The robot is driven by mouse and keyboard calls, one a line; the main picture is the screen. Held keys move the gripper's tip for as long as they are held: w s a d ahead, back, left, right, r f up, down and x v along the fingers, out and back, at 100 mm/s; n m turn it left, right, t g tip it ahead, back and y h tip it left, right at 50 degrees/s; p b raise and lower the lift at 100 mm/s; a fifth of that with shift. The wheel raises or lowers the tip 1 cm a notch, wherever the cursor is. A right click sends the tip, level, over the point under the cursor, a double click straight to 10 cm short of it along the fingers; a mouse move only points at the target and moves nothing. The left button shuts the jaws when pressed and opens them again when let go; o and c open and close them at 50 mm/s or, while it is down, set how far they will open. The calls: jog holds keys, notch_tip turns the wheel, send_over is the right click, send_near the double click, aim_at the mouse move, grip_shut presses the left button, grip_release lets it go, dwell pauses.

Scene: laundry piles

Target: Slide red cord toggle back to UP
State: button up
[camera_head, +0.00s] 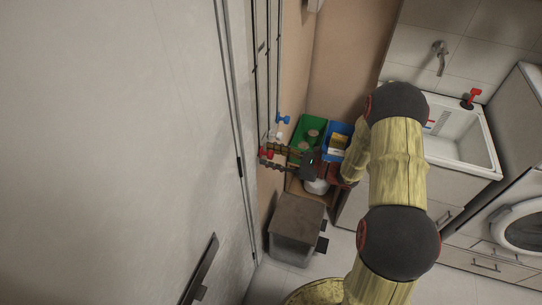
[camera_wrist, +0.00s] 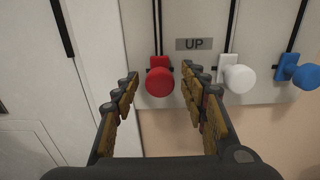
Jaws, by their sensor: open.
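The red cord toggle (camera_wrist: 159,80) is a round red knob on a dark cord against a pale panel in the wrist view. A grey plate marked UP (camera_wrist: 194,44) is just above and to the right of it. My gripper (camera_wrist: 161,82) is open, with a finger to each side of the red knob in the picture; I cannot tell whether either touches it. In the head view, the red toggle (camera_head: 265,153) shows small by the wall at my gripper (camera_head: 269,159), partly hidden by the fingers.
A white knob (camera_wrist: 239,79) and a blue knob (camera_wrist: 303,76) hang on cords to the right. Green (camera_head: 308,131) and blue (camera_head: 338,138) boxes are below my arm. A grey lidded bin (camera_head: 297,228) stands on the floor. A sink (camera_head: 462,135) is at the right.

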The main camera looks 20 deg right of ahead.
jog(key=shift+d, duration=0.1)
jog(key=v, duration=1.1)
jog(key=shift+s+d, duration=0.25)
jog(key=shift+d, duration=0.05)
